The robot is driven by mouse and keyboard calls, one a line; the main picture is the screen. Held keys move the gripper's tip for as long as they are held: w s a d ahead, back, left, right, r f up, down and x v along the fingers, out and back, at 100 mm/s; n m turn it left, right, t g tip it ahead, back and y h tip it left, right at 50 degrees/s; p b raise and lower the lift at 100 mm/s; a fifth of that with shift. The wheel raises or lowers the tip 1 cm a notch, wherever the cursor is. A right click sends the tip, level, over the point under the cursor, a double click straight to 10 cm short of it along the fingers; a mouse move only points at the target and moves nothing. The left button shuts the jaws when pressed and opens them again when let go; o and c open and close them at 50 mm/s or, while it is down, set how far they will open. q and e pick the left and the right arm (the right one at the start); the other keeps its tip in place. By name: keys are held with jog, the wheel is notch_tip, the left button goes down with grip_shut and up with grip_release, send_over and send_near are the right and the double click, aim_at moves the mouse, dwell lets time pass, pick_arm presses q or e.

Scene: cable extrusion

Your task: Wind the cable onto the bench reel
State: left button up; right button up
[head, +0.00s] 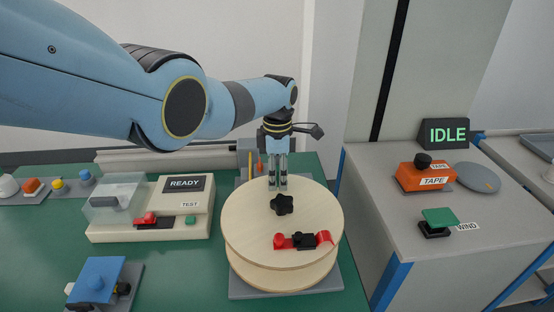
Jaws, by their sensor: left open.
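The bench reel (248,222) is a round pale wooden drum lying flat on a grey base plate on the green bench. A black star knob (283,204) sits at its middle. A red and black clamp-like part (303,240) lies on its top near the front. My left gripper (278,187) points down over the far side of the reel, just behind the knob. It is open, and I see nothing between its fingers. I cannot make out whether its tips touch the reel. No cable is clearly visible. My right gripper is not in view.
A tester box (185,185) reading READY stands left of the reel. A blue block (95,280) sits at front left. On the grey cabinet at right are an IDLE display (446,134), an orange TAPE unit (424,178) and a green WIND button (440,217).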

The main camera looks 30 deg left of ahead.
pick_arm(q)
notch_tip(320, 180, up, 12)
jog(key=shift+f, duration=0.15)
dwell(0.7)
